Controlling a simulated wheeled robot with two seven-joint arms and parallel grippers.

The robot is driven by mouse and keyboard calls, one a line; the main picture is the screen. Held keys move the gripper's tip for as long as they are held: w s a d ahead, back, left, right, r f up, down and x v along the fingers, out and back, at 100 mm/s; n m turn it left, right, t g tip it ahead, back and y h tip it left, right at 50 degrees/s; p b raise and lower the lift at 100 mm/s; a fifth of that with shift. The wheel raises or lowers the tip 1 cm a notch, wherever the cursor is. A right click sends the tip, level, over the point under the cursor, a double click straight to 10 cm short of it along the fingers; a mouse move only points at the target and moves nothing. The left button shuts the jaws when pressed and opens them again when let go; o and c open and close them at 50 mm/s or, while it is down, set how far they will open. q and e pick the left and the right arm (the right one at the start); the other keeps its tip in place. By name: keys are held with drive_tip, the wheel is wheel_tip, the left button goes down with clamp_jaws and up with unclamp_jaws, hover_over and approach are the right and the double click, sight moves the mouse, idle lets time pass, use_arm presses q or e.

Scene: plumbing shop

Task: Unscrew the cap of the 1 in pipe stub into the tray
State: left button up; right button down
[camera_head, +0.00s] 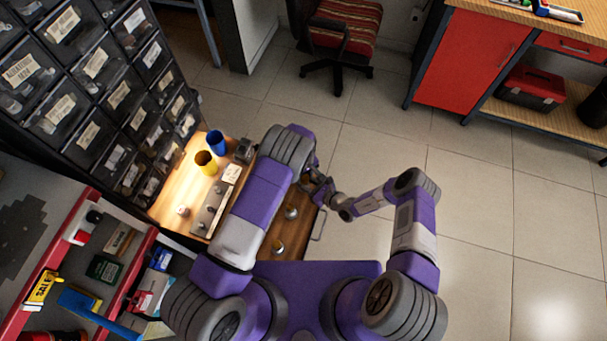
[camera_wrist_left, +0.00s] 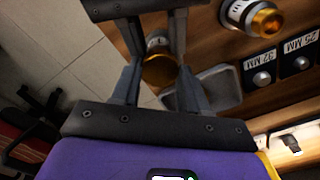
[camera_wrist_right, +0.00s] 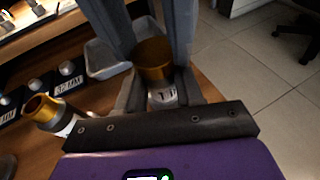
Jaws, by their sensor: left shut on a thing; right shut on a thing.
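The pipe stub (camera_wrist_right: 162,96) is white with dark lettering. A brass cap (camera_wrist_right: 153,58) sits on its end in the right wrist view. My right gripper (camera_wrist_right: 155,80) is shut on the stub. My left gripper (camera_wrist_left: 158,62) faces it from the other side and is shut on the brass cap (camera_wrist_left: 158,72); the white stub (camera_wrist_left: 157,40) shows beyond. The two grippers meet in the head view (camera_head: 322,190), where the held parts are too small to tell. A grey tray (camera_wrist_right: 105,62) lies just beside and below them, also in the left wrist view (camera_wrist_left: 217,88).
Another brass-ended stub (camera_wrist_right: 50,112) stands by black size labels (camera_wrist_right: 68,75) with round grey knobs. Yellow (camera_head: 206,162) and blue (camera_head: 217,143) cups stand on the wooden bench (camera_head: 170,190). A drawer cabinet (camera_head: 110,90) rises at left. Open tiled floor (camera_head: 470,190) lies right.

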use_arm(q)
drive_tip(key=n, duration=1.1)
drive_tip(key=shift+n, duration=0.4)
drive_tip(key=n, duration=0.8)
drive_tip(key=shift+n, duration=0.4)
drive_tip(key=n, duration=0.3)
drive_tip(key=shift+n, duration=0.4)
drive_tip(key=n, duration=0.4)
drive_tip(key=shift+r, duration=0.1)
drive_tip(key=n, duration=0.5)
drive_tip(key=shift+n, duration=0.4)
drive_tip(key=n, duration=0.3)
drive_tip(key=shift+n, duration=0.4)
drive_tip(key=n, duration=0.3)
drive_tip(key=shift+n, duration=0.3)
drive_tip(key=n, duration=0.3)
drive_tip(key=shift+n, duration=0.4)
drive_tip(key=n, duration=0.5)
drive_tip(key=shift+n, duration=0.3)
drive_tip(key=n, duration=0.3)
drive_tip(key=shift+n, duration=0.4)
drive_tip(key=n, duration=0.5)
drive_tip(key=shift+n, duration=0.3)
drive_tip(key=n, duration=0.3)
drive_tip(key=shift+n, duration=0.3)
drive_tip(key=n, duration=0.4)
drive_tip(key=shift+n, duration=0.3)
